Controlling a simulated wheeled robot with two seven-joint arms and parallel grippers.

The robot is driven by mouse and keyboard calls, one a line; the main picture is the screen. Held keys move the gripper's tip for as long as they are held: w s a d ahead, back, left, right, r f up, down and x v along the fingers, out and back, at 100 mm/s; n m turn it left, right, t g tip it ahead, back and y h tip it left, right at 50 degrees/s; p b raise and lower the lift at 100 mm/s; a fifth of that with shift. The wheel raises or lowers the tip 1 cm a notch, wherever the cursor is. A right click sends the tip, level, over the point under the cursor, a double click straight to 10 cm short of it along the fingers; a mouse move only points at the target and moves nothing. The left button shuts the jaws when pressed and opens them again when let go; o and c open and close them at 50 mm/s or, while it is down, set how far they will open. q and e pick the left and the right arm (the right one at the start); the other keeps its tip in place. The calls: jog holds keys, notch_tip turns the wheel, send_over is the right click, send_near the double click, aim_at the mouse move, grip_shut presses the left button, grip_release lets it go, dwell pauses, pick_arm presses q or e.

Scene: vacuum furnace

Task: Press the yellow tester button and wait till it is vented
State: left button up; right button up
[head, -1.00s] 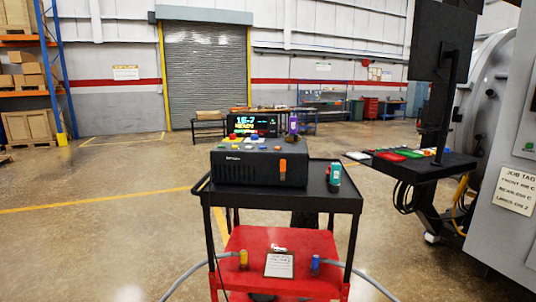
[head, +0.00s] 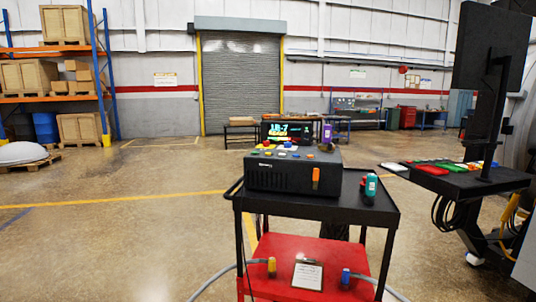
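The black tester box (head: 293,170) stands on the top shelf of a black and red cart. Small coloured buttons sit on its top face; a yellow one (head: 267,143) seems to be among them, but they are too small to tell apart surely. A dark screen (head: 287,132) behind shows "15-7" in green with a smaller yellow line below that I cannot read. An orange part (head: 315,178) is on the box's front. Neither of my grippers is in view.
The cart (head: 365,214) also bears a teal and red hand tool (head: 371,186). Its red lower shelf holds a clipboard (head: 307,276) and yellow and blue hose ends. A monitor stand with a tray (head: 440,178) is at right. Open floor lies at left.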

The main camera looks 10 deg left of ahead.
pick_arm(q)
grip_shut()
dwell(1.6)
